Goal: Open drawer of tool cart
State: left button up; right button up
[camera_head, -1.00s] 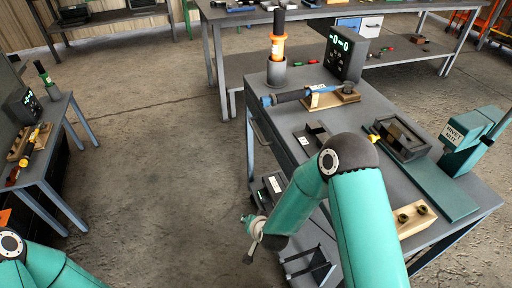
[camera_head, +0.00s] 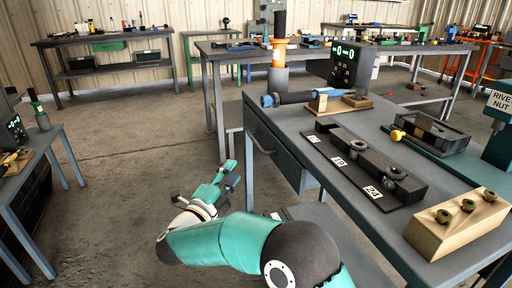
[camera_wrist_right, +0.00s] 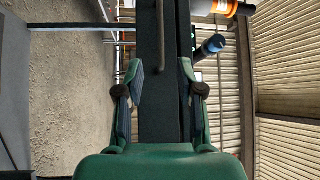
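The tool cart (camera_head: 300,122) is the grey bench at the right in the head view. Its drawer (camera_head: 283,155) sits under the top on the left side and looks shut, with a bar handle (camera_head: 260,139) across its front. My right gripper (camera_head: 230,174) is left of and below the handle, apart from it. In the right wrist view, the gripper (camera_wrist_right: 163,78) has its fingers spread and nothing between them. The drawer front (camera_wrist_right: 160,115) shows behind the fingers, with the handle (camera_wrist_right: 163,35) above the fingertips. My left gripper is out of view.
On the cart top lie a blue-black tool on a wooden stand (camera_head: 318,105), a black block strip (camera_head: 365,168), a wooden block (camera_head: 450,225) and a display box (camera_head: 345,64). Another bench (camera_head: 30,155) stands at the left. The floor between is clear.

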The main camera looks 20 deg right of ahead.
aim_at(255, 140)
jog(key=b+x, duration=0.1)
jog(key=x, duration=1.4)
jog(key=shift+f, duration=0.15)
jog(key=shift+a, duration=0.1)
grip_shut()
jog(key=shift+f, duration=0.1)
